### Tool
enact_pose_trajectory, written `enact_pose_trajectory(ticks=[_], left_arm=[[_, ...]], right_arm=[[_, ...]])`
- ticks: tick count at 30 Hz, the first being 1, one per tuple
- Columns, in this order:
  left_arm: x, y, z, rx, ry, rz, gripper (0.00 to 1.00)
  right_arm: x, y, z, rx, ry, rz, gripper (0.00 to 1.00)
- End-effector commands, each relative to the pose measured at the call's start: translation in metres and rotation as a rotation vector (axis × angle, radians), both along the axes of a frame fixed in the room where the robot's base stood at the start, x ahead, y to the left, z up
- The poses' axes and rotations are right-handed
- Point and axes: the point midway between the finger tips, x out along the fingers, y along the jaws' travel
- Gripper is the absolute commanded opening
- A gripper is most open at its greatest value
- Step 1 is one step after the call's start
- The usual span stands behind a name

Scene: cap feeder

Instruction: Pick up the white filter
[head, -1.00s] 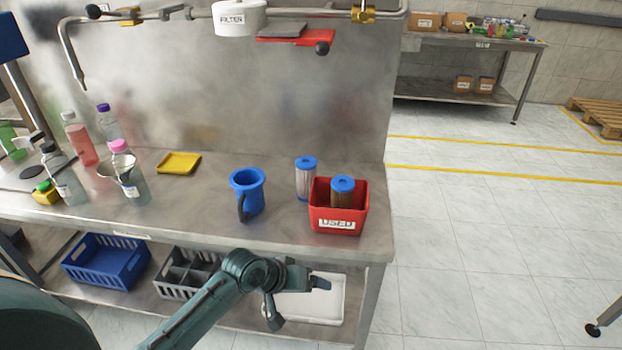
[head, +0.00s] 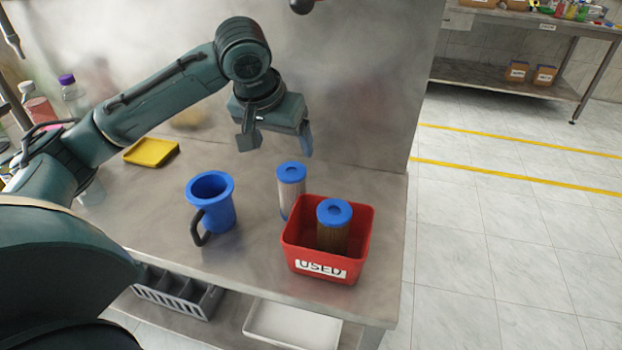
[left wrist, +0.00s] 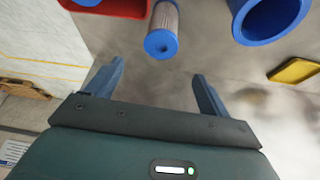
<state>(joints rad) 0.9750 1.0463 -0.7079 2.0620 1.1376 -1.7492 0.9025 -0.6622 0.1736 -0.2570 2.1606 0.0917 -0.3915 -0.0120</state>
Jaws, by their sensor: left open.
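The white filter (head: 291,188) with a blue cap stands upright on the steel bench, just behind the red bin. In the left wrist view the white filter (left wrist: 162,32) lies ahead of my fingers, roughly between them. My left gripper (head: 278,145) is open and empty, above and slightly behind the filter, not touching it. It also shows in the left wrist view (left wrist: 158,85) with its fingers spread. A brown filter (head: 333,227) with a blue cap stands in the red bin (head: 290,254) marked USED. My right gripper is not in view.
A blue pitcher (head: 211,202) stands left of the filter. A yellow tray (head: 151,152) lies farther left, with bottles (head: 73,94) beyond. A steel back panel (head: 365,80) rises behind the gripper. The bench ends right of the bin.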

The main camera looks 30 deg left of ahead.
Motion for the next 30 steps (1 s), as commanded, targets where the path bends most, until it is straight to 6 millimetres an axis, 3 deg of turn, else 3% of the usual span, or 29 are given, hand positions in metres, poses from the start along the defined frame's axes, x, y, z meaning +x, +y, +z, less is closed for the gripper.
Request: enact_pose_trajectory(ticks=[4,12,20,30], left_arm=[[-0.001,0.003,-0.012,0.018,0.004,0.001,0.81],[0.018,0.005,-0.058,0.015,0.006,0.000,0.81],[0.027,0.006,-0.077,0.016,0.003,0.000,0.81],[0.041,0.004,-0.120,0.016,0.003,0.000,0.81]], right_arm=[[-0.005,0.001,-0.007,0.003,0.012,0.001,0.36],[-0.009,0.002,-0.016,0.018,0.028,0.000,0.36],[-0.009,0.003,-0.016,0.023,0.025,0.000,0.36],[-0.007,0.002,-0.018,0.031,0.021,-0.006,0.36]])
